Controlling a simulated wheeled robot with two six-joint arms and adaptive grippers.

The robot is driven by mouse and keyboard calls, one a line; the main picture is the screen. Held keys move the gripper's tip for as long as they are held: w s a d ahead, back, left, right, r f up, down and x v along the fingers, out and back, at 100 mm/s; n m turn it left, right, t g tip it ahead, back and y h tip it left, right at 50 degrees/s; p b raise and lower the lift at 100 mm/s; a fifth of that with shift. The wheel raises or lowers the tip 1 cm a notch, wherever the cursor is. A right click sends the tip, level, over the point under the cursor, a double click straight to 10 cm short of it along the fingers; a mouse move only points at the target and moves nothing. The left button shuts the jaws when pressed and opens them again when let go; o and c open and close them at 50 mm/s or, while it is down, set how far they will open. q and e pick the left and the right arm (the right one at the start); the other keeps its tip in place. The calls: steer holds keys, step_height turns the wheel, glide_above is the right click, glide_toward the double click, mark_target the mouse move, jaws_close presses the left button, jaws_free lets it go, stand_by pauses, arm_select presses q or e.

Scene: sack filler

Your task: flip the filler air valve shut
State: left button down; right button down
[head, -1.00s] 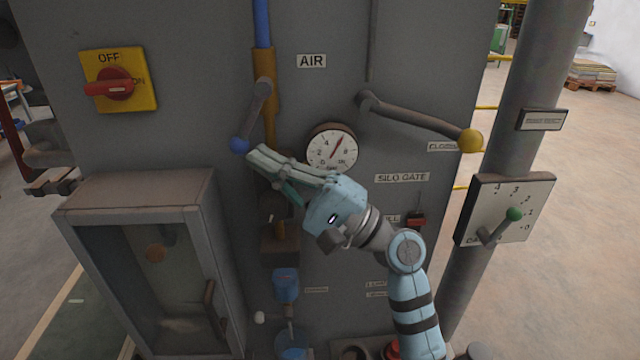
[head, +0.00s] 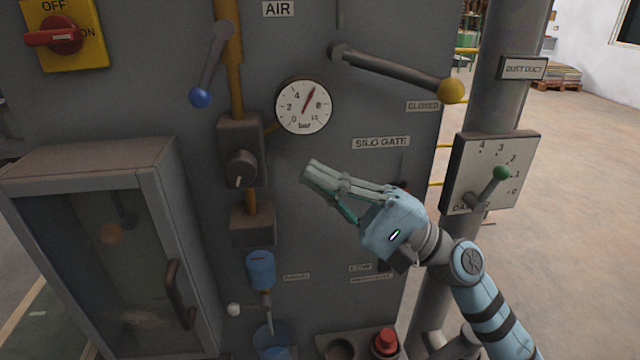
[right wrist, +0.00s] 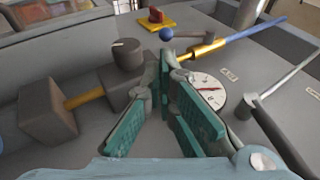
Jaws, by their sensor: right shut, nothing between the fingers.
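The air valve lever (head: 212,60) is a grey handle with a blue ball end (head: 200,97), on the yellow pipe (head: 236,70) left of the AIR label (head: 278,9). It hangs down and slants left, off the pipe's line. In the right wrist view the blue ball (right wrist: 166,34) shows beyond the fingertips. My right gripper (head: 308,172) is shut and empty, below the pressure gauge (head: 303,106), right of and lower than the ball, clear of the lever. The gauge needle points up and right. My left gripper is not in view.
The silo gate lever (head: 400,72) with a yellow ball reaches right above my right arm. A red rotary switch (head: 54,36) is at upper left. A glazed cabinet (head: 150,180) juts out at lower left. A damper plate (head: 480,150) with a green-knobbed lever is on the duct.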

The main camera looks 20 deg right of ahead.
steer(key=shift+s+d+r+t+h+b, duration=0.35)
steer(key=shift+s+d+r, duration=0.2)
steer(key=shift+r, duration=0.2)
steer(key=shift+w, duration=0.1)
steer(key=p, duration=0.8)
glide_toward(210, 100)
steer(key=x, duration=0.5)
steer(key=shift+w+a+r, duration=0.2)
steer(key=shift+r, duration=0.15)
steer(key=shift+w+a+r, duration=0.2)
steer(key=shift+w+a, duration=0.1)
steer(key=shift+a, duration=0.2)
